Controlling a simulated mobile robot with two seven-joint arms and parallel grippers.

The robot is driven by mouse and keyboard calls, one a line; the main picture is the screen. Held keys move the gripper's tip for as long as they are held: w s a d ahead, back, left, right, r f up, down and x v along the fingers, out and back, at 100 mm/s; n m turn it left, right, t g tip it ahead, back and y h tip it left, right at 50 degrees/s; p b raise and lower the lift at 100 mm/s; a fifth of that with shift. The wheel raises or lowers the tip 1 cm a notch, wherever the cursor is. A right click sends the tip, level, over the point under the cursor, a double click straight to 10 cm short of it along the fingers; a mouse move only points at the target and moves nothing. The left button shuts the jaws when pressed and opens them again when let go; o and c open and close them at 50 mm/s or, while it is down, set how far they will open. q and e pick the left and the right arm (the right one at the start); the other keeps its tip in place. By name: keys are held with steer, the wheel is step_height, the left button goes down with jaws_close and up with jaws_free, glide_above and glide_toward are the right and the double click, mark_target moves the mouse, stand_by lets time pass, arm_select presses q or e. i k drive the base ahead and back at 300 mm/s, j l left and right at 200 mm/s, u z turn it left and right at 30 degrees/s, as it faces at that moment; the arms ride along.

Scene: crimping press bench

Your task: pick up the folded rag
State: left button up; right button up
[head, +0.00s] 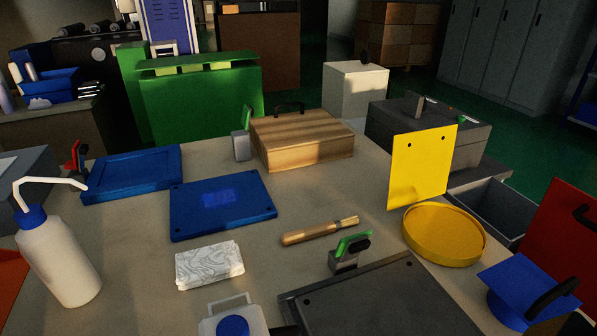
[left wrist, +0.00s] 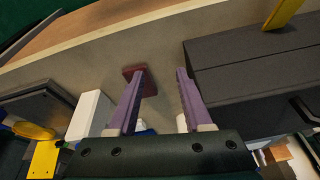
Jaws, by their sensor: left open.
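A white block-shaped bundle with grey wavy markings (head: 209,264) lies flat on the bench in the head view, in front of the middle blue panel; it looks like the folded rag. My left gripper (left wrist: 160,74) shows only in the left wrist view, with its two purple fingers apart and nothing held between them. A small dark red flat piece (left wrist: 136,74) lies by the tip of the left-hand finger; I cannot tell what it is or whether they touch. Neither gripper is in the head view, and my right gripper shows nowhere.
A white squeeze bottle (head: 61,262) stands left of the bundle, and a blue-capped container (head: 232,322) stands close in front. A wooden-handled tool (head: 318,231) and a dark plate (head: 385,303) lie to its right. Blue panels (head: 222,204) lie behind. Bare bench surrounds the bundle.

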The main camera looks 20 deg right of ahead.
mark_target(210, 264)
steer(key=i+l+u, duration=0.2)
steer(key=u, duration=0.25)
steer(key=i+l+u, duration=0.1)
steer(key=l+u, duration=0.3)
steer(key=i+l+u, duration=0.1)
steer(key=l+u, duration=0.6)
steer(key=u, duration=0.2)
steer(key=i, duration=0.05)
